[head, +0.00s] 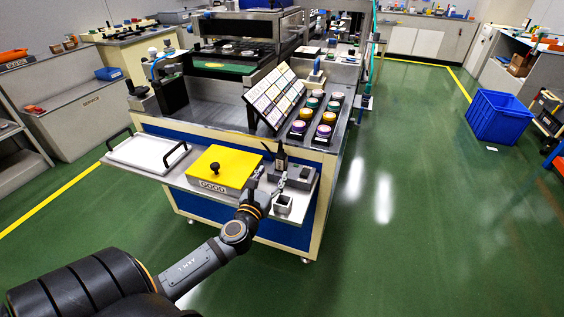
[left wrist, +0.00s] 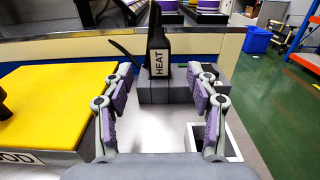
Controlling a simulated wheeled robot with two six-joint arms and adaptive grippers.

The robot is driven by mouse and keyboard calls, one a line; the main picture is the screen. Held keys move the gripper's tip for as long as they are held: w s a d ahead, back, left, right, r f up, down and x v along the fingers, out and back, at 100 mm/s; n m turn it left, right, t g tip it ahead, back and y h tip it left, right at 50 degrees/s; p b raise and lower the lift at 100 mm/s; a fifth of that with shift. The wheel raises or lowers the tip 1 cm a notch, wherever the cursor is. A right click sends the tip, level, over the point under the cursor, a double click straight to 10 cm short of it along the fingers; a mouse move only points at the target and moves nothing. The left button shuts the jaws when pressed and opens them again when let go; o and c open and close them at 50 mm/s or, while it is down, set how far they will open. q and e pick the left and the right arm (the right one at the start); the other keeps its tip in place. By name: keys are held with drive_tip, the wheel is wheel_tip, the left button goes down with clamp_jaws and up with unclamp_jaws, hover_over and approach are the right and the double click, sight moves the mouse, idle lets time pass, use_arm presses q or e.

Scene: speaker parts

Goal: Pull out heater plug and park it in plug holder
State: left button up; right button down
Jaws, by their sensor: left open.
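The heater plug (left wrist: 158,58) is black with a white HEAT label. It stands upright in a grey socket block (left wrist: 166,90), and a black cable runs off to its left. In the head view the plug (head: 281,157) is at the right end of the front shelf. My left gripper (left wrist: 160,80) is open and empty, its purple-padded fingers pointing toward the plug, one to each side in the picture. The plug appears ahead of the pads, with no contact visible. A square, hollow grey holder (head: 283,204) is at the shelf's front right corner, partly behind my right-hand finger in the left wrist view.
A yellow box (head: 222,168) with a black knob sits left of the plug. A white tray (head: 147,154) with black handles is further left. Behind stand a tilted card board (head: 272,96) and several coloured round parts. Open green floor lies to the right.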

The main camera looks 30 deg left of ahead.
sight(280, 163)
use_arm(q)
drive_tip(key=x, duration=0.2)
drive_tip(key=shift+w+a+f, duration=0.15)
drive_tip(key=shift+w, duration=0.3)
drive_tip(key=x, duration=0.4)
drive_tip(key=shift+a+f, duration=0.1)
drive_tip(key=shift+f, duration=0.05)
drive_tip(key=shift+w+a+f, duration=0.1)
drive_tip(key=shift+w, duration=0.35)
drive_tip(key=shift+s, duration=0.1)
use_arm(e)
drive_tip(key=shift+w+d+r, duration=0.2)
drive_tip(key=shift+d+r, duration=0.05)
use_arm(q)
drive_tip(key=shift+c, duration=0.4)
use_arm(e)
drive_tip(key=shift+s, duration=0.1)
use_arm(q)
drive_tip(key=shift+c, duration=1.2)
clamp_jaws()
use_arm(e)
drive_tip(key=shift+s+a, duration=0.1)
